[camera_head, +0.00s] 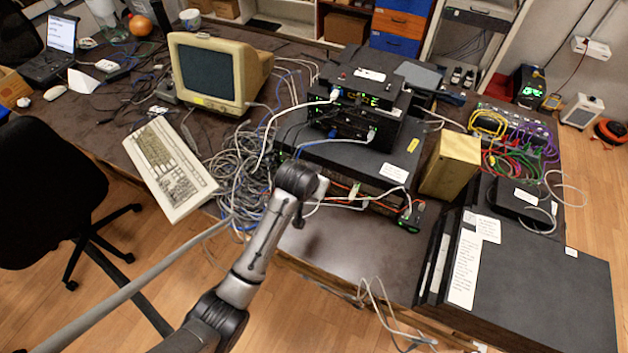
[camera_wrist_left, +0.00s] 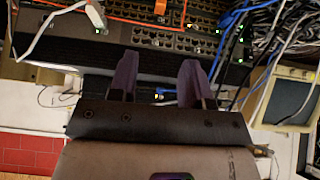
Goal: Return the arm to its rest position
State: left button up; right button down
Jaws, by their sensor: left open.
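My left arm (camera_head: 262,245) reaches from the bottom edge toward the stack of network gear in the head view. Its wrist is just in front of the stack's near side; the fingers cannot be made out there. In the left wrist view my left gripper (camera_wrist_left: 157,75) is open, with two purple-grey fingers apart and nothing between them. The fingers point at a dark switch (camera_wrist_left: 150,65) with rows of ports. I cannot tell whether they touch it. My right gripper is in neither view.
Grey cables (camera_head: 240,170) lie tangled left of my wrist, beside a beige monitor (camera_head: 215,70) and keyboard (camera_head: 168,165). A yellowish box (camera_head: 450,165) and black cases (camera_head: 540,285) stand to the right. White and orange cables run near the wrist. The table's front strip is mostly clear.

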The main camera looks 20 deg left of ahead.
pick_arm(q)
jog(key=shift+s+r, duration=0.25)
jog(key=shift+r, duration=0.05)
jog(key=s+a+r+t, duration=0.4)
jog(key=s+r, duration=0.4)
jog(key=r, duration=0.4)
jog(key=s+a+f+g, duration=0.2)
jog(key=s+f, duration=0.4)
jog(key=s, duration=0.5)
jog(key=s+a+f+g+y+p, duration=0.1)
jog(key=s+f+g, duration=0.2)
jog(key=s+f, duration=0.5)
jog(key=s+a+f+g, duration=0.2)
jog(key=s+f, duration=0.3)
jog(key=s, duration=0.8)
notch_tip(320, 180, up, 30)
jog(key=p, duration=2.9)
jog(key=shift+w+d+r+p, duration=0.15)
jog(key=shift+w+r+p, duration=0.05)
jog(key=shift+p, duration=0.2)
